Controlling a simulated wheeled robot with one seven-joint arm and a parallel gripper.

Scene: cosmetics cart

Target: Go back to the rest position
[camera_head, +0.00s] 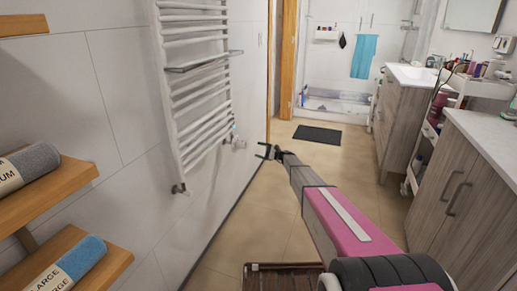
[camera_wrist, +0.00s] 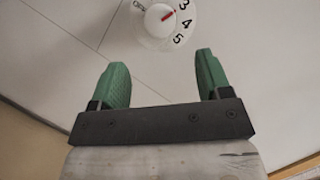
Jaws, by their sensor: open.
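My gripper (camera_head: 268,152) is at the end of my pink and grey arm, which reaches forward in the middle of the head view. It is near the lower right corner of the white towel radiator. In the wrist view its two green fingers (camera_wrist: 160,82) stand wide apart with nothing between them. A white radiator knob (camera_wrist: 160,20) with black numbers and a red mark is beyond the fingertips, apart from them. The same knob shows small in the head view (camera_head: 238,143).
A white towel radiator (camera_head: 195,85) hangs on the left wall. Wooden shelves (camera_head: 65,195) with rolled towels are at the near left. A cosmetics cart (camera_head: 440,115) and wooden cabinets (camera_head: 465,190) line the right. A dark mat (camera_head: 317,134) lies on the open tiled floor (camera_head: 265,215).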

